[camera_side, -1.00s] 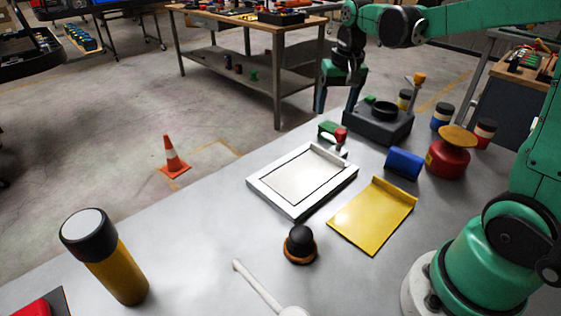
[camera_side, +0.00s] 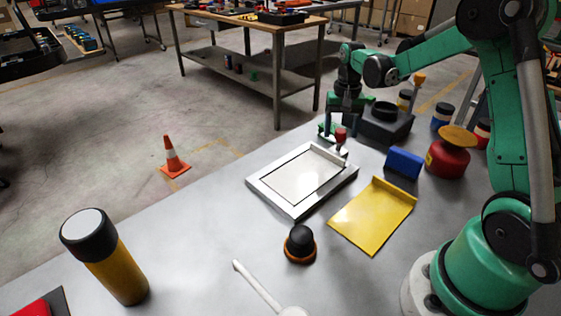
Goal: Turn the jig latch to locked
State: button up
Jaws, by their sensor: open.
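My gripper (camera_side: 340,127) points down at the far corner of the white frame (camera_side: 272,196), its jaws open. It is low over a small green piece (camera_side: 325,130) and a red knob (camera_side: 341,134), and partly hides them. I cannot tell whether it touches them. A black box (camera_side: 388,126) with a round ring on top stands just right of the gripper. A lever with an orange knob (camera_side: 419,77) rises behind the box. No part is plainly marked as the jig latch, and I cannot read its setting.
A blue block (camera_side: 404,162), a red canister (camera_side: 448,160) and a yellow plate (camera_side: 373,215) lie right of the frame. A black-and-orange knob (camera_side: 300,244) and a white handled tool (camera_side: 262,287) are nearer. The grey table's left middle is clear.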

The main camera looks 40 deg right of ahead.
grip_shut()
jog(key=shift+n, duration=0.3)
jog(key=n, duration=0.3)
jog(key=shift+n, duration=0.3)
jog(key=n, duration=0.4)
jog(key=shift+n, duration=0.3)
jog(key=n, duration=0.4)
jog(key=shift+n, duration=2.5)
